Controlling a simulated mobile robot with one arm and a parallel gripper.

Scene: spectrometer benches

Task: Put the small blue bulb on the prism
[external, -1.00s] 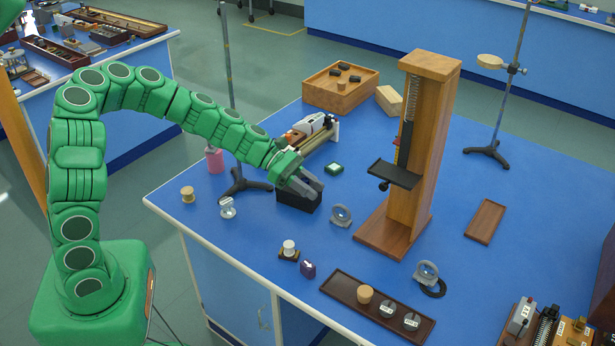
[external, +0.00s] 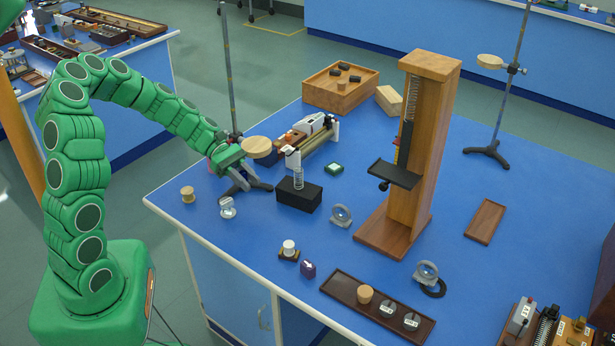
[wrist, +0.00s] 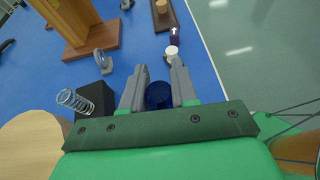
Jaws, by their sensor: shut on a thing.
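My gripper (external: 243,182) is low at the left of the bench, close beside a retort stand's round wooden disc (external: 257,147). In the wrist view, a dark blue rounded thing (wrist: 158,95), which looks like the small blue bulb, sits between the fingers, and they are shut on it. It cannot be made out in the external view. I cannot pick out the prism with certainty. A black block (external: 291,198) to the right of my gripper bears a clear coil-like cylinder (external: 298,178). A small purple block (external: 308,269) with a white mark stands nearer the front edge.
The retort stand's rod (external: 227,70) rises behind my gripper; its disc shows close at lower left in the wrist view (wrist: 30,140). A tall wooden scale stand (external: 430,150) is further right. A lens (external: 341,215), a dark tray (external: 345,287) and a green square (external: 333,168) lie around.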

